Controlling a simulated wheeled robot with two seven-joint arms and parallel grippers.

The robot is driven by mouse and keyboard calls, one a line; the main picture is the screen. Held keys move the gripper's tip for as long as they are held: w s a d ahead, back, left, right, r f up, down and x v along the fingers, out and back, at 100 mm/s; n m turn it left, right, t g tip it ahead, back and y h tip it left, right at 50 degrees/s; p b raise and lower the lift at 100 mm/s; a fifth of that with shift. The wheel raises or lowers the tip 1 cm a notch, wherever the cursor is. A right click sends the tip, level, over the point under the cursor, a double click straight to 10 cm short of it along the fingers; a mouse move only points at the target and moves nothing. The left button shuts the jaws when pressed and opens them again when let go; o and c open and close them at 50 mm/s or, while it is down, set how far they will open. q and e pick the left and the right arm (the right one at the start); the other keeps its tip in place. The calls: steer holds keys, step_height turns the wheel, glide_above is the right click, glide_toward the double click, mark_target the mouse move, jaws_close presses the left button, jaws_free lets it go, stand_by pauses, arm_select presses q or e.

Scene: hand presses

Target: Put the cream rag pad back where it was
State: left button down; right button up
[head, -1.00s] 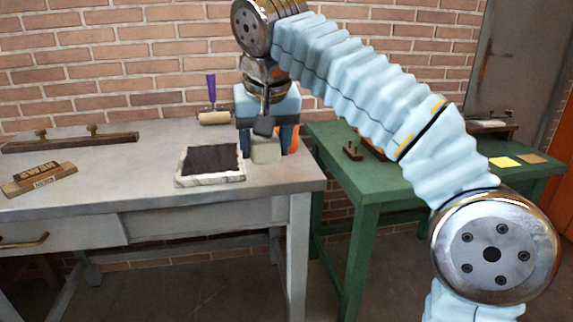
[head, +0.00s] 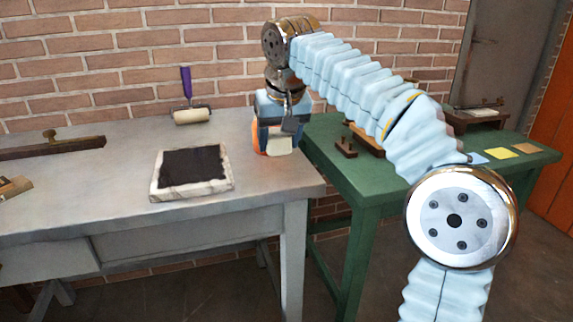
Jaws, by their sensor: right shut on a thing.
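The cream rag pad (head: 280,146) shows as a small pale block low between the fingers of my right gripper (head: 279,138). That gripper points down and is shut on the pad, over the back right corner of the grey table. The fingers hide part of the pad, and I cannot tell whether it touches the table top. My left gripper is not in view.
An orange thing (head: 261,138) is mostly hidden behind my right gripper. A marble slab with black ink (head: 160,195) and a purple-handled roller (head: 192,115) are left of it. A green table (head: 372,191) stands at right, with a small wooden piece (head: 346,148) and coloured cards (head: 502,154).

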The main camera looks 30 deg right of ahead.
mark_target(285, 173)
steer(key=d+f, duration=0.1)
steer(key=w+d+f, duration=0.1)
steer(key=f, duration=0.1)
steer(key=shift+d+f+b, duration=0.2)
steer(key=shift+f+b, duration=0.1)
steer(key=shift+f, duration=0.6)
steer(key=shift+d+f+b, duration=0.15)
steer(key=shift+f+b, duration=0.1)
steer(key=shift+f, duration=0.65)
steer(key=shift+f, duration=0.2)
steer(key=o, duration=0.9)
steer(key=shift+o, duration=0.2)
steer(key=shift+r, duration=0.1)
